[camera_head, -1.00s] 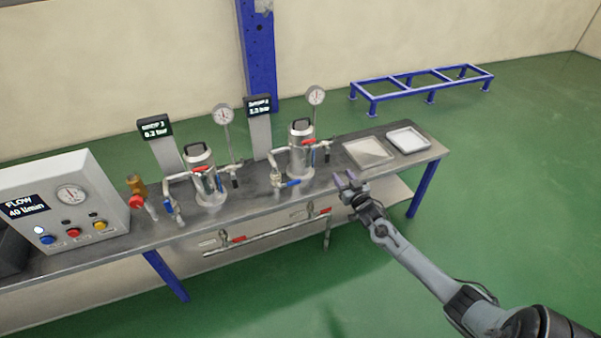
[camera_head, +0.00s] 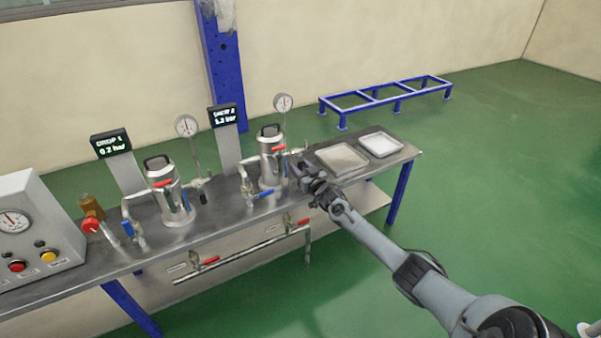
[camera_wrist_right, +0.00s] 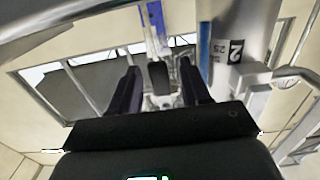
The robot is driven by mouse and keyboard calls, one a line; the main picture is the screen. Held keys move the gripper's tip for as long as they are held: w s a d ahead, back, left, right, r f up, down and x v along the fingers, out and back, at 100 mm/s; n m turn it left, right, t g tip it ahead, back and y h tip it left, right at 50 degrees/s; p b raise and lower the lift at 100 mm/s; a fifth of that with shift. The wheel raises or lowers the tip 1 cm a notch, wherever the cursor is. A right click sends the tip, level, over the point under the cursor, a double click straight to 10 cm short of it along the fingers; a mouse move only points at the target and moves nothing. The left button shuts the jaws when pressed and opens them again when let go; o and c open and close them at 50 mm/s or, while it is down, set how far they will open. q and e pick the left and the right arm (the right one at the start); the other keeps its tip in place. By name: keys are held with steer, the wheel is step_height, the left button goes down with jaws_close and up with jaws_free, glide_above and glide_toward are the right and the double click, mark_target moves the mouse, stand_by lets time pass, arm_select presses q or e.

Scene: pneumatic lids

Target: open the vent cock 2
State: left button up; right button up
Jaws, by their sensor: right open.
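Canister 2 (camera_head: 270,170), a metal cylinder with a black handle, stands under the DROP 2 display (camera_head: 225,115). My right gripper (camera_head: 298,170) is open, close to the canister's right side and below the red lever. In the right wrist view its two dark fingers (camera_wrist_right: 160,88) are apart, with the canister marked 2 (camera_wrist_right: 233,48) beside them. My left gripper is out of view.
Canister 1 (camera_head: 173,200) and its pipes stand further left on the bench. Two shallow trays (camera_head: 340,158) lie to the right of station 2. A pressure gauge (camera_head: 283,102) rises behind the canister. A horizontal pipe (camera_head: 245,252) with red levers runs below the bench's front edge.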

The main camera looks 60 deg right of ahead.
steer(key=shift+w+d, duration=0.2)
steer(key=shift+w, duration=0.1)
jaws_close()
